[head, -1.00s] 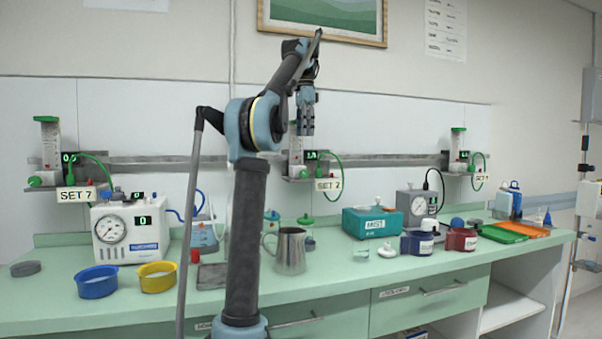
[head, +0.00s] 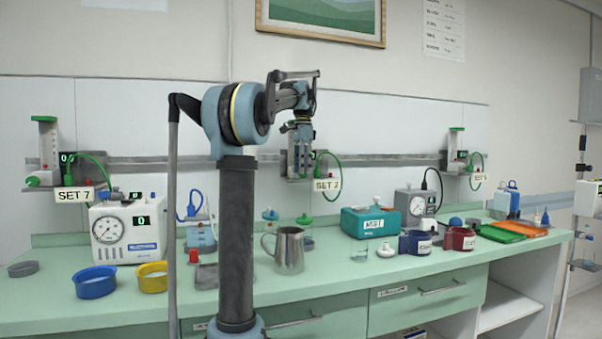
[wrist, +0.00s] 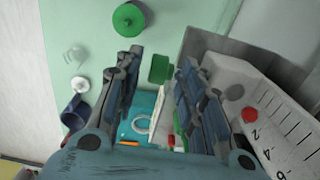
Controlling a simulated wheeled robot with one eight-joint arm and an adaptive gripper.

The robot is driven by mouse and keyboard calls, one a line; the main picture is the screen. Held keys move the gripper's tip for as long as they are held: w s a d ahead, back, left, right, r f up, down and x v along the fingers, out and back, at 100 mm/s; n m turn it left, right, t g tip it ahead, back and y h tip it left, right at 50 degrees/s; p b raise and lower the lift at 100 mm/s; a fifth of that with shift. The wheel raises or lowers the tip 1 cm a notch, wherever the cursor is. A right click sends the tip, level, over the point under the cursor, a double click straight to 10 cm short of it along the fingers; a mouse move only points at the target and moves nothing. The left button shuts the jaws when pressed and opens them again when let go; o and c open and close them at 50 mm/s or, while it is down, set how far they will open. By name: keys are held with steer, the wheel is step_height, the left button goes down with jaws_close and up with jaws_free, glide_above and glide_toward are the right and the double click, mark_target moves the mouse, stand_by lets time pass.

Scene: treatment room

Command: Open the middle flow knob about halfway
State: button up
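The middle flow unit, with its SET 2 label (head: 327,185) and green hose (head: 338,168), hangs on the wall rail in the head view. My gripper (head: 299,168) points down in front of it and hides most of its tube and its knob. In the wrist view my gripper (wrist: 159,65) is open, its two fingers apart. A green block (wrist: 160,69), seemingly the middle flow knob, shows between the fingertips. I cannot tell whether they touch it. The scaled flow tube housing (wrist: 275,115) lies close to the right of the right finger.
Similar flow units hang at the left (head: 47,150) and right (head: 456,150) of the rail (head: 380,162). Below, the counter holds a metal jug (head: 289,250), a teal box (head: 370,223) and a jar with a green lid (head: 305,220). Open air lies before the wall.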

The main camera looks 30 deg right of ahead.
steer(key=shift+f, duration=0.7)
steer(key=shift+c, duration=0.3)
jaws_close()
steer(key=shift+a+h, duration=0.15)
steer(key=shift+h, duration=0.15)
